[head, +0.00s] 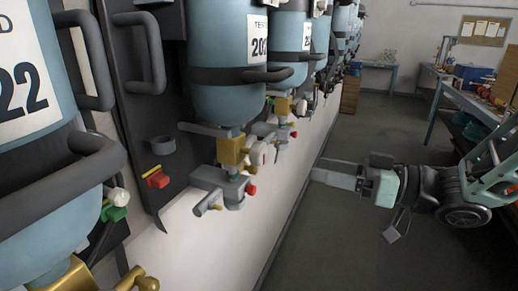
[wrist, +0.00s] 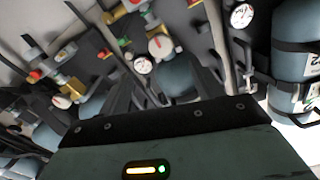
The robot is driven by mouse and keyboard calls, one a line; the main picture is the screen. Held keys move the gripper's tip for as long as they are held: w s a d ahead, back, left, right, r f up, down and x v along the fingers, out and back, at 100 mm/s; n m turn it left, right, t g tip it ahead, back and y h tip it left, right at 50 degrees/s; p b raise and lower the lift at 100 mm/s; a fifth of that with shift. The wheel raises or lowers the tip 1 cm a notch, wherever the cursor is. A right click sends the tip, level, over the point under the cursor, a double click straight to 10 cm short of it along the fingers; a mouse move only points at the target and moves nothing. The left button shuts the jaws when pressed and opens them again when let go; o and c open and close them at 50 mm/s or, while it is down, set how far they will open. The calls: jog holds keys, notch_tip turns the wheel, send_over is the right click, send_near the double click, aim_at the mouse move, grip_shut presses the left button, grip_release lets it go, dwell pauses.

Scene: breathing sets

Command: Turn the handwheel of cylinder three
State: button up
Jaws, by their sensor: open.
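A row of blue cylinders hangs along the wall in the head view, the nearest at the far left (head: 30,165), a second (head: 225,95) beside it and a third (head: 288,75) behind. No cylinder number is readable. A brass valve (head: 232,150) with a pale knob (head: 258,153) sits under the second. My gripper (head: 318,172) is level, open and empty, pointing left near the white wall base, apart from the valves. In the wrist view, a pale round handwheel (wrist: 160,45) with a red mark sits on a brass valve, beyond my fingers (wrist: 163,88).
Gauges (wrist: 142,65) and hoses crowd the valves in the wrist view. Black bars (head: 145,50) and brackets stick out along the racks. A workbench (head: 470,98) with loose items stands at the right back. The floor (head: 345,240) below my gripper is clear.

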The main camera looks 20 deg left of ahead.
aim_at(264, 156)
jog(key=a+p, duration=0.1)
jog(key=a, duration=0.3)
jog(key=a+p, duration=0.2)
jog(key=a, duration=0.2)
jog(key=w+a+p, duration=0.1)
jog(key=a, duration=0.3)
jog(key=shift+a+r+p, duration=0.1)
jog(key=shift+a+p, duration=0.25)
jog(key=shift+p, duration=0.05)
jog(key=shift+a, duration=0.55)
jog(key=c, duration=1)
